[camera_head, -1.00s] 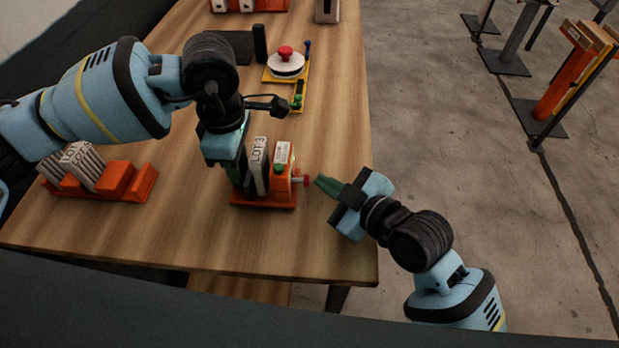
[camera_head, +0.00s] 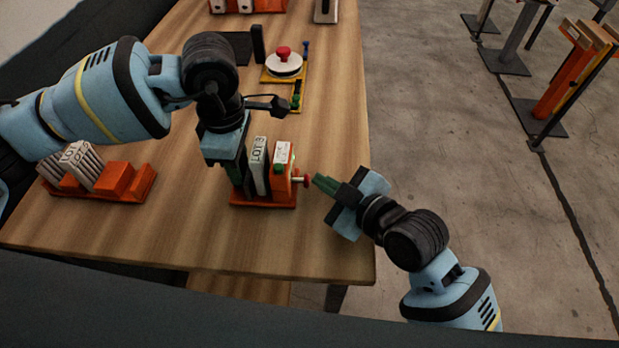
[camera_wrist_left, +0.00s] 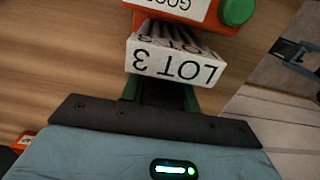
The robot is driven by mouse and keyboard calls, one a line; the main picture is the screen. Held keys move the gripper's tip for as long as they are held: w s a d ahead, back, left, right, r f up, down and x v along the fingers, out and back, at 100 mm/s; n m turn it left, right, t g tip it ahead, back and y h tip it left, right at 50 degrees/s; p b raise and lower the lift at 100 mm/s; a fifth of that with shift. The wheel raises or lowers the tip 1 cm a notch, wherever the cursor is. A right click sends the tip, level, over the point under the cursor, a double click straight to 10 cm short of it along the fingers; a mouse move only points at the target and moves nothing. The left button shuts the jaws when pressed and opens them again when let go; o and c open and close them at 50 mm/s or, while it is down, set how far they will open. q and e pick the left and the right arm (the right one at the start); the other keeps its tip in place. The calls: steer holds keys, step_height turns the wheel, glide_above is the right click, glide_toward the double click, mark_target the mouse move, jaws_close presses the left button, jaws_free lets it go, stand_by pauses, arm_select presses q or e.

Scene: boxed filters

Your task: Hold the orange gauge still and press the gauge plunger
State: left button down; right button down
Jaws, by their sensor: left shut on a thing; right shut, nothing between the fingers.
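The orange gauge (camera_head: 281,184) stands on the near part of the table, with an orange base, a white label and a green part. Its red plunger (camera_head: 306,180) sticks out to the right. A white LOT 3 box (camera_head: 260,165) stands upright in it, and it also shows in the left wrist view (camera_wrist_left: 175,62). My left gripper (camera_head: 239,178) reaches down at the left side and is shut on the LOT 3 box; the box hides part of its fingers. My right gripper (camera_head: 318,181) is shut and empty, its tips just right of the plunger; contact is hard to tell.
An orange rack (camera_head: 140,191) with grey-white boxes stands at the left. Farther back is a yellow stand (camera_head: 270,78) with a white disc and red knob (camera_head: 283,53). The table (camera_head: 200,245) is clear in front of the gauge.

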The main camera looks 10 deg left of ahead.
steer(key=shift+s+a+r, duration=0.1)
steer(key=shift+s+a, duration=0.1)
steer(key=shift+a, duration=0.3)
steer(key=shift+s+a, duration=0.2)
steer(key=shift+a, duration=0.3)
stand_by(0.8)
steer(key=shift+d, duration=0.1)
steer(key=shift+r, duration=0.15)
stand_by(0.4)
steer(key=shift+w+d, duration=0.15)
steer(key=shift+d, duration=1.7)
steer(key=shift+w+d, duration=0.1)
steer(key=shift+d, duration=0.3)
